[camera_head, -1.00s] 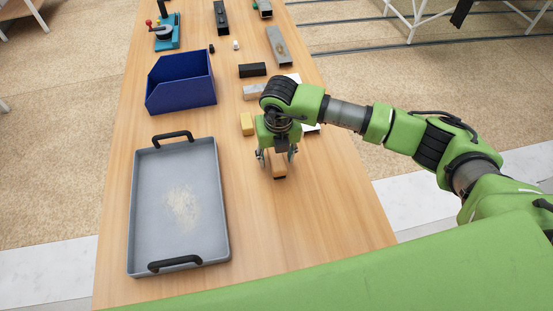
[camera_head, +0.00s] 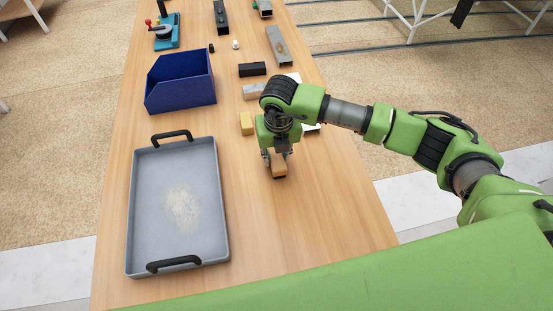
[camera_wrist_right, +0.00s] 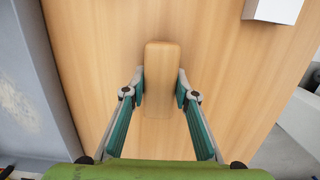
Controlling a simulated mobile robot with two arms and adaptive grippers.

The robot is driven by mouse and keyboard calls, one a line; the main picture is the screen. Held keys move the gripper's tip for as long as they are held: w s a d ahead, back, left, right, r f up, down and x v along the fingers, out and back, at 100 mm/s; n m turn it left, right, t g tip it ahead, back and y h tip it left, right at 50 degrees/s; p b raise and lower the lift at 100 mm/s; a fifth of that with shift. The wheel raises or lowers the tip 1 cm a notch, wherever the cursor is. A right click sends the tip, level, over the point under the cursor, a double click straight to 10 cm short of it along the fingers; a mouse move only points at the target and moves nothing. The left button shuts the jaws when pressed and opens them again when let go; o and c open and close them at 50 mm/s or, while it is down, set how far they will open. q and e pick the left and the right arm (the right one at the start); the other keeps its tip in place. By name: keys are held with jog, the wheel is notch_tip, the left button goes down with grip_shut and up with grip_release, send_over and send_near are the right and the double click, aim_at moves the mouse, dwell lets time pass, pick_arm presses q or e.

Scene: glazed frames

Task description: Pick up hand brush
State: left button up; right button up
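The hand brush (camera_head: 279,168) is a light wooden block with a dark underside. It rests on the table to the right of the grey tray. My right gripper (camera_head: 278,158) is over it, pointing down. In the right wrist view the brush (camera_wrist_right: 161,80) lies lengthwise between the two fingers (camera_wrist_right: 161,88). The bristles are mostly hidden. My left gripper is not in view.
A grey tray (camera_head: 150,222) with black handles and a pale heap of particles (camera_head: 182,206) is at left. A blue bin (camera_head: 181,95) stands behind it. A yellow block (camera_head: 246,123), a black block (camera_head: 252,69) and other parts lie farther back. The table's near right is clear.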

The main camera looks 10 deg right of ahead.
dwell(0.4)
jog(key=shift+r+p, duration=0.4)
jog(key=shift+p, duration=0.15)
notch_tip(320, 180, up, 3)
jog(key=shift+w+f+b, duration=0.1)
jog(key=shift+b, duration=0.65)
jog(key=w+a+r+b, duration=0.6)
jog(key=a+r, duration=0.4)
jog(key=a, duration=0.2)
jog(key=shift+w, duration=0.45)
jog(key=shift+f, duration=0.1)
jog(key=shift+c, duration=0.7)
